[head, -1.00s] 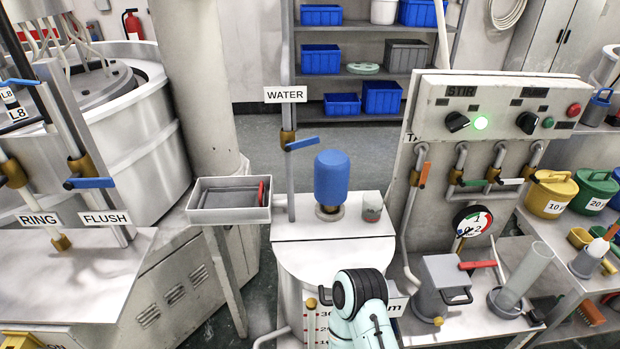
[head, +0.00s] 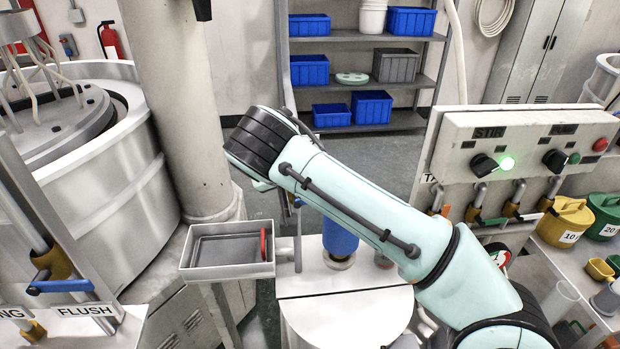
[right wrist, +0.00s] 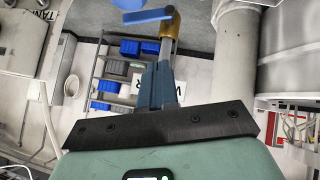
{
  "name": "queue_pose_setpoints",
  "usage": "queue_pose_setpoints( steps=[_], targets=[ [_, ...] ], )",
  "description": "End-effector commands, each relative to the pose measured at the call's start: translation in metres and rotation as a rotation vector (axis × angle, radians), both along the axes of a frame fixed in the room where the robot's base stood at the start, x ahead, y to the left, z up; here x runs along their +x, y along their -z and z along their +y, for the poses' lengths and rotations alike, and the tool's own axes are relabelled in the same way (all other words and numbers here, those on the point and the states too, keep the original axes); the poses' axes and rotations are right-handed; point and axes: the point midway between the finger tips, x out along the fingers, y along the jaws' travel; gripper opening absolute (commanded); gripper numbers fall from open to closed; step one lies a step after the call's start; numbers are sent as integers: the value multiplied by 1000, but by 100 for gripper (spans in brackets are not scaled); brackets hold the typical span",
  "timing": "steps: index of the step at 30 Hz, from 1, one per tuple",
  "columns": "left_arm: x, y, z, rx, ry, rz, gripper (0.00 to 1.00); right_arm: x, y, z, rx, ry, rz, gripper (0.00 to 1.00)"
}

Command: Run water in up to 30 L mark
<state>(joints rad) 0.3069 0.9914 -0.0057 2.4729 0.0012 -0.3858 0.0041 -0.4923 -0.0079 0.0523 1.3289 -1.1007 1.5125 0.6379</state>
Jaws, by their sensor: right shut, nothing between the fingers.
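In the right wrist view the water pipe (right wrist: 152,48) carries a brass valve with a blue lever (right wrist: 148,15). My right gripper (right wrist: 158,68) is shut and empty, its fingertips close to this pipe below the valve; contact cannot be told. The white WATER label (right wrist: 130,89) is partly hidden behind the fingers. In the head view my right arm reaches across and hides the valve, the label and the gripper. The white tank (head: 345,315) with a blue motor (head: 340,238) on its lid stands below the arm. Its level scale and the 30 L mark are out of sight. My left gripper is out of view.
A grey tray (head: 228,270) stands left of the tank. A control panel (head: 530,140) with a lit green STIR lamp (head: 507,163) is at the right. FLUSH piping (head: 60,286) is at the lower left. Shelves with blue bins (head: 372,107) are behind.

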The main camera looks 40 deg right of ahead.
Motion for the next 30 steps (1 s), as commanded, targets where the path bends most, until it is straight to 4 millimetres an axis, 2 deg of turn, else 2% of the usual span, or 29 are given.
queue_pose_setpoints(
  steps=[1, 3, 7, 21, 25, 30],
  targets=[
    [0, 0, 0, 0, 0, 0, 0, -9, -12, -6, 6, 26, -21, 0],
    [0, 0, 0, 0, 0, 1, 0, -15, -19, -12, 7, 51, -33, 0],
    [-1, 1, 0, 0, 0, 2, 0, -13, -15, -19, 7, 63, -34, 0],
    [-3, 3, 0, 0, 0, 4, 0, 36, 49, -66, 5, 60, -30, 0],
    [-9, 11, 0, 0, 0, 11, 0, 32, 70, -70, 7, 57, -30, 0],
    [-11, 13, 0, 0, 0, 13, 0, 30, 83, -73, 8, 58, -33, 0]
  ],
)
